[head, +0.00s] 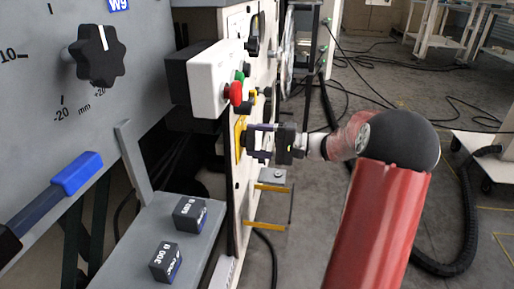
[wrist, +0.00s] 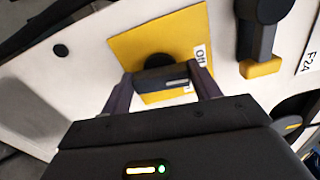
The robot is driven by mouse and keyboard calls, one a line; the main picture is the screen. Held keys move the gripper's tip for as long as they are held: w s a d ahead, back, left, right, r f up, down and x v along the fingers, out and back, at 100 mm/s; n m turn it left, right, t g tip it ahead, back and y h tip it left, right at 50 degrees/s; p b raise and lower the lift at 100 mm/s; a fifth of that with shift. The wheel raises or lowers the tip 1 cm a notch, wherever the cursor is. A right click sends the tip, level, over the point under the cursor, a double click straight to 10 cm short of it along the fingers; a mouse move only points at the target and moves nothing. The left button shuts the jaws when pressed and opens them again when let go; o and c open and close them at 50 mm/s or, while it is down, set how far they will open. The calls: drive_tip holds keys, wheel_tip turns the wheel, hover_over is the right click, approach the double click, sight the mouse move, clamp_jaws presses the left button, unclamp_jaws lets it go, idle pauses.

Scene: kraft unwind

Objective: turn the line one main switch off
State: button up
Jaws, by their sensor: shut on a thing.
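The main switch is a black rotary handle (wrist: 160,80) on a yellow plate (wrist: 135,45) on the pale panel. A white label reading "Off" is on the right side of the plate in the wrist view. The yellow plate also shows edge-on in the head view (head: 239,140). My gripper (wrist: 162,84) is shut on the handle, one finger at each end of it. In the head view my gripper (head: 256,141) reaches the panel from the right and hides most of the switch.
A white box with red and green buttons (head: 236,93) juts out above the switch. A black lever with a yellow end (wrist: 261,68) is beside the plate. A grey shelf with two dark weights (head: 189,213) is at lower left. Cables lie on the floor at right.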

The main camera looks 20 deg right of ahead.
drive_tip(key=shift+f+n, duration=0.15)
drive_tip(key=shift+n, duration=0.35)
drive_tip(key=shift+b, duration=0.3)
drive_tip(key=o, duration=1)
drive_tip(key=p+v, duration=0.1)
drive_tip(key=v, duration=0.7)
drive_tip(key=shift+a, duration=0.1)
